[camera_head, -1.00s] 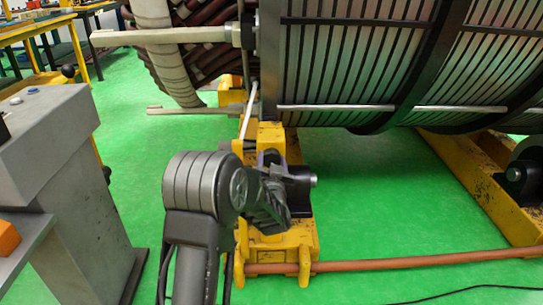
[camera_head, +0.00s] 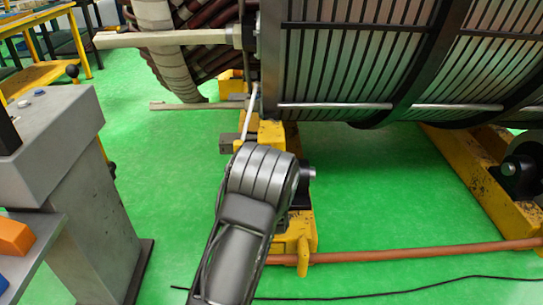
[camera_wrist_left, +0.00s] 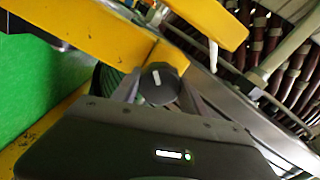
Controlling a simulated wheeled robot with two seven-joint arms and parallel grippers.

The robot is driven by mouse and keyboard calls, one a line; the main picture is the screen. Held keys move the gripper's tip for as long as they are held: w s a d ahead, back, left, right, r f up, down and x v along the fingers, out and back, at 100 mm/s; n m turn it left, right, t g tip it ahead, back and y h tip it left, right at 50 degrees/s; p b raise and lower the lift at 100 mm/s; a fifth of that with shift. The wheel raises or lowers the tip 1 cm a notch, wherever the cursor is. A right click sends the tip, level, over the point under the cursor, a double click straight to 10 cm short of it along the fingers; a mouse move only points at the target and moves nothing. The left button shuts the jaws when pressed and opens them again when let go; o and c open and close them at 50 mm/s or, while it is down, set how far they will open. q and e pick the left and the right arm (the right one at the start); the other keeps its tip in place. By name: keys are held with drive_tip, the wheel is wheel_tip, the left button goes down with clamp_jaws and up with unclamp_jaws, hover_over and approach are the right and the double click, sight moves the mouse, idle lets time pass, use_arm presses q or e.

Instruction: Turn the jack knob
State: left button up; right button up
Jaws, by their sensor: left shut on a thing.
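The jack knob (camera_wrist_left: 160,84) is a dark round knob with a short white mark in the left wrist view. My left gripper (camera_wrist_left: 158,90) is shut on it, a finger on either side. Yellow metal parts (camera_wrist_left: 100,35) surround the knob. In the head view my left arm comes up from the bottom middle to the yellow support (camera_head: 302,228) under the stator (camera_head: 345,65). There my own wrist hides the gripper and the knob. My right gripper is in neither view.
A grey pedestal (camera_head: 70,190) stands at the left with an orange block (camera_head: 14,238) beside it. An orange-brown bar (camera_head: 420,251) runs along the floor to another yellow support (camera_head: 490,175) at the right. Green floor between them is clear, apart from a black cable (camera_head: 380,293).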

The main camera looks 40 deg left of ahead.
use_arm(q)
drive_tip(key=m+p, duration=0.2)
drive_tip(key=m, duration=0.2)
drive_tip(key=shift+m, duration=0.4)
drive_tip(key=m+p, duration=0.1)
drive_tip(key=m, duration=0.3)
drive_tip(key=o, duration=1.4)
drive_tip(key=shift+c, duration=0.2)
drive_tip(key=shift+s+d, duration=0.1)
drive_tip(key=p+v, duration=0.1)
drive_tip(key=v, duration=0.6)
drive_tip(key=shift+s+d, duration=0.15)
drive_tip(key=shift+s, duration=0.1)
